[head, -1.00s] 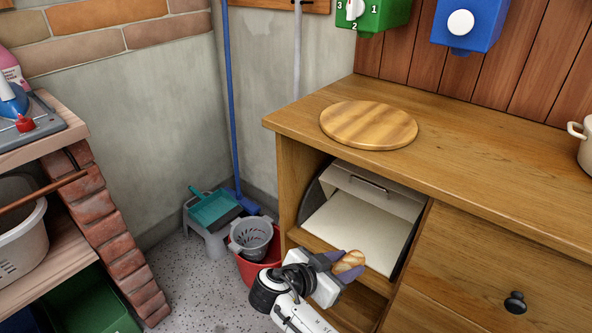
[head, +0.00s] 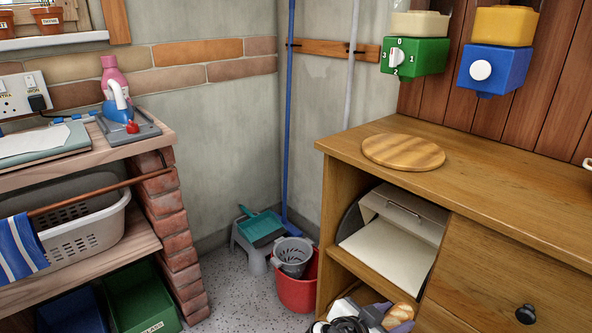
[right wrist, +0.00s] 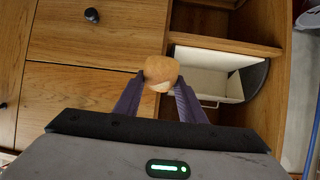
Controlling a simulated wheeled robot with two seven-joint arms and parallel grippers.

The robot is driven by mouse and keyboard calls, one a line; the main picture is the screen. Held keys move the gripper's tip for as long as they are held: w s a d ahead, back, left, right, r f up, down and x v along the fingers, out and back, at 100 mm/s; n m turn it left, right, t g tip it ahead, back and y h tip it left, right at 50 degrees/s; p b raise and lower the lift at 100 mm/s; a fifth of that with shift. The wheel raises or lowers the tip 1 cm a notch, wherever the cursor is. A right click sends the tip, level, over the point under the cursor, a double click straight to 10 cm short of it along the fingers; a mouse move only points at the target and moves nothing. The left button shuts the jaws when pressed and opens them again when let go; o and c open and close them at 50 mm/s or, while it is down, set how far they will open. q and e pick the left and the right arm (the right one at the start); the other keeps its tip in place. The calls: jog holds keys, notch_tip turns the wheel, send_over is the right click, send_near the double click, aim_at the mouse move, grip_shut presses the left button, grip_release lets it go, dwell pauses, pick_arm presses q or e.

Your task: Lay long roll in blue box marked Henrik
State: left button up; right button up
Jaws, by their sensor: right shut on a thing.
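My right gripper (head: 388,314) is at the bottom edge of the head view, in front of the wooden cabinet. It is shut on a golden-brown bread roll (head: 404,303) with a pale slash. In the right wrist view the roll (right wrist: 160,70) sits between the two purple-grey fingertips, seen end-on. A dark blue box (head: 72,312) stands low under the brick-sided shelf at the bottom left, cut off by the frame edge. No name on it is readable. My left gripper is not in view.
A green box (head: 145,305) with a label stands right of the blue one. A red bucket (head: 297,289), grey stool (head: 252,262) and brick pillar (head: 180,240) stand between there and the cabinet. The bread bin (head: 390,250) is open.

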notch_tip(320, 180, up, 29)
jog(key=s+n+t+y, duration=0.3)
jog(key=n+t+y, duration=0.2)
jog(key=n+y, duration=0.5)
jog(key=shift+a+n, duration=0.2)
jog(key=shift+n, duration=0.3)
